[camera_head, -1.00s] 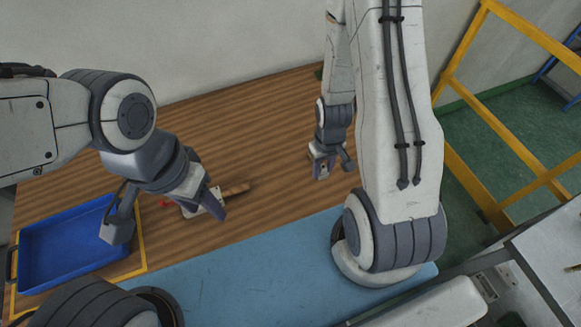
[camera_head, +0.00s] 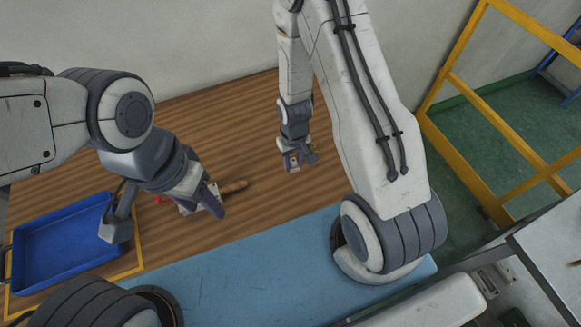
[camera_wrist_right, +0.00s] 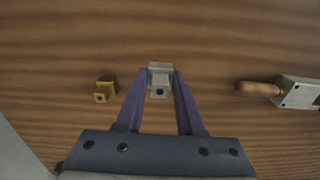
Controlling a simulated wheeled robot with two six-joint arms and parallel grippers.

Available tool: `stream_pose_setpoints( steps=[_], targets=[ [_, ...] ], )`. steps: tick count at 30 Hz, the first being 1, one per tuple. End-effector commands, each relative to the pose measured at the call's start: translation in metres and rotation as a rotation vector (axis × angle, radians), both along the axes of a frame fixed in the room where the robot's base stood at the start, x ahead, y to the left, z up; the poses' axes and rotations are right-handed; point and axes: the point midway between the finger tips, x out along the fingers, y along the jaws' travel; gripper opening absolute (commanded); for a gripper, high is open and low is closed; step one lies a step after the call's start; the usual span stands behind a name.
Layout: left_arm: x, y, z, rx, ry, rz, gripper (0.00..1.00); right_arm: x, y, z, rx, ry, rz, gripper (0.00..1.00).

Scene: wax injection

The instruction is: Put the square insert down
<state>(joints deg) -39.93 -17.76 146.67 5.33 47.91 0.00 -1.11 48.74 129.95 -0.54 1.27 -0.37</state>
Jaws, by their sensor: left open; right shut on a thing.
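The square insert (camera_wrist_right: 160,80) is a small grey metal block with a dark hole in its face. My right gripper (camera_wrist_right: 159,76) is shut on it in the right wrist view, with one finger on each side. In the head view my right gripper (camera_head: 294,162) is low over the wooden table, right of the wooden-handled tool. I cannot tell whether the insert touches the table. My left gripper (camera_head: 167,212) is open, with its fingers wide apart, beside the blue tray and near the tool's metal body.
A small brass block (camera_wrist_right: 105,90) lies beside the held insert. A tool with a wooden handle (camera_head: 234,187) and metal body lies left of my right gripper; it also shows in the wrist view (camera_wrist_right: 296,92). A blue tray (camera_head: 60,270) and a blue mat (camera_head: 240,258) lie nearer.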

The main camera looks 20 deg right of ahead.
Motion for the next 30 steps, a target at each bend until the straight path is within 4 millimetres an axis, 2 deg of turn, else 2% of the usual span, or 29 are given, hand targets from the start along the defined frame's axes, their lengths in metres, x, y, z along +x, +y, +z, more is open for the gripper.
stream_pose_setpoints(
  steps=[5,13,26,27,28,29,30],
  targets=[
    [0.0,0.0,0.002,0.0,0.0,-0.001,0.5,0.008,0.007,-0.008,0.0,0.001,-0.001,0.0],
    [0.0,0.0,-0.024,0.0,0.0,0.002,0.5,0.008,0.006,-0.047,0.0,0.001,-0.001,0.0],
    [0.0,0.0,-0.027,0.0,0.0,0.003,0.5,0.008,0.006,-0.051,0.0,0.0,-0.002,0.0],
    [0.0,0.0,-0.026,0.0,0.0,0.003,0.5,0.008,0.006,-0.05,0.0,0.0,-0.001,0.48],
    [0.0,0.0,-0.026,0.0,0.0,0.003,0.5,0.008,0.006,-0.049,0.0,0.0,-0.001,0.59],
    [0.0,0.0,-0.025,0.0,0.0,0.003,0.5,0.008,0.006,-0.049,0.0,0.0,-0.001,0.66],
    [0.0,0.0,-0.025,0.0,0.0,0.003,0.5,0.008,0.006,-0.049,0.0,0.0,-0.001,0.66]
  ],
)
